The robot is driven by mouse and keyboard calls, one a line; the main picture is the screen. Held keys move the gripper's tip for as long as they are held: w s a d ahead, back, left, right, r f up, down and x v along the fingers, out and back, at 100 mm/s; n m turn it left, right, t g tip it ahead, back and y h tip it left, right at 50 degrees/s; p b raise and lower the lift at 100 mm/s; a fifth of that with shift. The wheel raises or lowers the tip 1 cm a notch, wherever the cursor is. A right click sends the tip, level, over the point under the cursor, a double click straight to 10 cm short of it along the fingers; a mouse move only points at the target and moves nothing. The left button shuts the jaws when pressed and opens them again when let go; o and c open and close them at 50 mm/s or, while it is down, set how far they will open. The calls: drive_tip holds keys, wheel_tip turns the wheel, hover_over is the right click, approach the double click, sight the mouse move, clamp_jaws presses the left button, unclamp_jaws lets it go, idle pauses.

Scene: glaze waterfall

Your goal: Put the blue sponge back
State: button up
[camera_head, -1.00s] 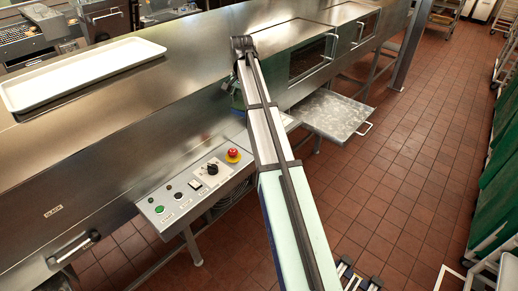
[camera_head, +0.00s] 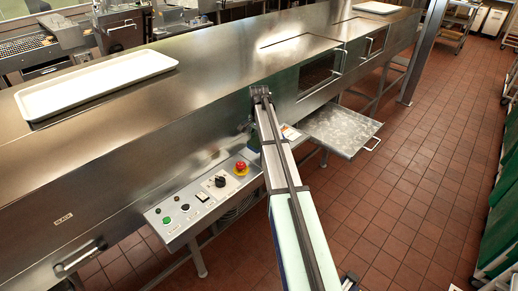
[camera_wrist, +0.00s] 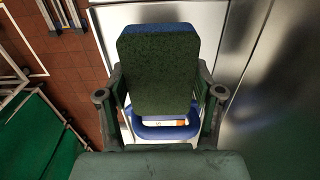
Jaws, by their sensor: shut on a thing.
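The blue sponge (camera_wrist: 158,70) fills the middle of the wrist view. Its dark green scouring face is toward the camera, with a blue edge at the top. My gripper (camera_wrist: 160,85) is shut on it, one finger at each side. A blue rounded rim (camera_wrist: 166,132) shows just below the sponge, with white and orange inside; I cannot tell what it belongs to or whether the sponge touches it. In the head view my gripper (camera_head: 252,136) is small and mostly hidden by my arm, near the front of the steel machine; the sponge cannot be made out there.
The control panel (camera_head: 202,200) with a red button (camera_head: 240,168) is left of my arm. A pulled-out metal tray (camera_head: 342,130) juts out to the right. A white tray (camera_head: 97,82) lies on the machine's top (camera_head: 210,75). The tiled floor (camera_head: 425,170) at right is clear.

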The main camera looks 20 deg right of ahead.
sight(259, 155)
drive_tip(key=shift+f+p, duration=0.4)
drive_tip(key=shift+f, duration=2.1)
drive_tip(key=shift+f, duration=0.2)
drive_tip(key=o, duration=1)
drive_tip(key=shift+r, duration=0.1)
wheel_tip(259, 155, up, 12)
drive_tip(key=b, duration=0.2)
drive_tip(key=shift+r+b, duration=0.15)
drive_tip(key=shift+b, duration=0.2)
